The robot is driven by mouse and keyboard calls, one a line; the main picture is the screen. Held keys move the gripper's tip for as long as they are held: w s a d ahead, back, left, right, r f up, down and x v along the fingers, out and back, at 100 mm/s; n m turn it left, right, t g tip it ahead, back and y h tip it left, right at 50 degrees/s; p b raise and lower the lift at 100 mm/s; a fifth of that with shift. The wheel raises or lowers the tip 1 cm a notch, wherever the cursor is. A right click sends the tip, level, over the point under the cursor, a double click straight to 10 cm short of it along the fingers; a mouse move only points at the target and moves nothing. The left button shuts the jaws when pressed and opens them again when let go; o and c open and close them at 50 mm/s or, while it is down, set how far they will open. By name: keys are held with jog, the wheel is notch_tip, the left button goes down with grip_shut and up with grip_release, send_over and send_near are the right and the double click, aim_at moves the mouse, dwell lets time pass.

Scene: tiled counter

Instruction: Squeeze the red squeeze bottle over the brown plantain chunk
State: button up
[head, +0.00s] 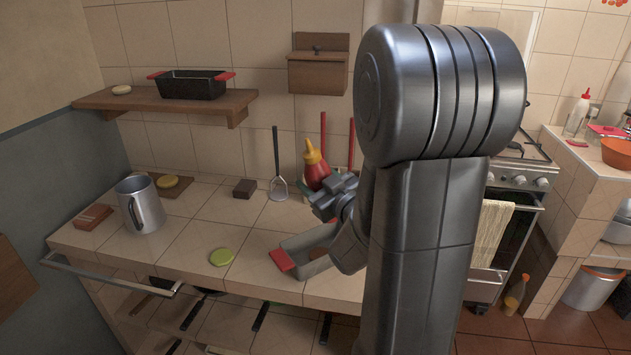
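A dark brown block (244,188) sits further back left. My arm hides the pan's right side.
A metal mug (141,204), a green disc (221,257) and a slotted utensil (277,174) are on the counter. A wall shelf (165,102) holds a black loaf pan (191,85). A stove (517,172) stands to the right. The counter between mug and green disc is clear.

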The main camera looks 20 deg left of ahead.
jog(key=n, duration=0.7)
jog(key=shift+n, duration=0.4)
jog(key=n+p, duration=0.1)
jog(key=n, duration=0.5)
jog(key=shift+w+r+n, duration=0.1)
jog(key=shift+w+n, duration=0.1)
jog(key=shift+n, duration=0.3)
jog(key=w+d+n+p, duration=0.4)
jog(key=w+d+n, duration=0.2)
jog(key=w, duration=0.3)
jog(key=s+a+n+b, duration=0.2)
jog(key=s+n+b, duration=0.1)
jog(key=b, duration=0.6)
jog(key=s+a+n+b, duration=0.2)
jog(key=s+n+b, duration=0.1)
jog(key=b, duration=0.6)
jog(key=s+a+n+b, duration=0.2)
jog(key=n+b, duration=0.3)
jog(key=b, duration=0.4)
jog(key=shift+s+f, duration=0.4)
jog(key=shift+s, duration=0.15)
jog(key=shift+s+f+n+b, duration=0.2)
jog(key=shift+f+n+b, duration=0.1)
jog(key=shift+n+b, duration=0.25)
notch_tip(320, 180, down, 3)
jog(key=b, duration=0.3)
jog(key=shift+r, duration=0.1)
